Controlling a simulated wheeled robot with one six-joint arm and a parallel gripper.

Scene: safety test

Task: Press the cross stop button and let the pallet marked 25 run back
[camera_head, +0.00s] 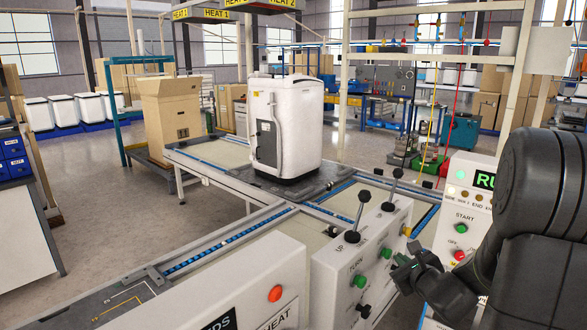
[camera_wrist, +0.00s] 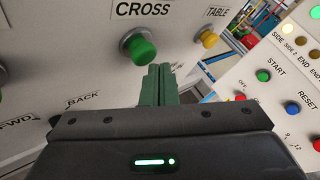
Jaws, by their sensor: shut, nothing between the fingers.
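In the wrist view a green button (camera_wrist: 140,50) sits under the word CROSS on a white panel (camera_wrist: 60,60). No word "stop" is readable beside it. My gripper (camera_wrist: 160,72) is shut and empty, its green fingertips just right of and below this button in the picture. Whether they touch the panel cannot be told. In the head view my gripper (camera_head: 402,264) is beside the right side of the lever panel (camera_head: 335,262). A dark pallet (camera_head: 262,182) carries a white appliance (camera_head: 285,120) on the conveyor. No number 25 is readable on it.
A yellow button (camera_wrist: 208,40) under TABLE is right of the fingers. Two black-knobbed levers (camera_head: 352,237) (camera_head: 388,206) rise from the panel. A control box (camera_head: 465,215) with START and RESET buttons stands at right. A red button (camera_head: 275,293) is on the nearer cabinet.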

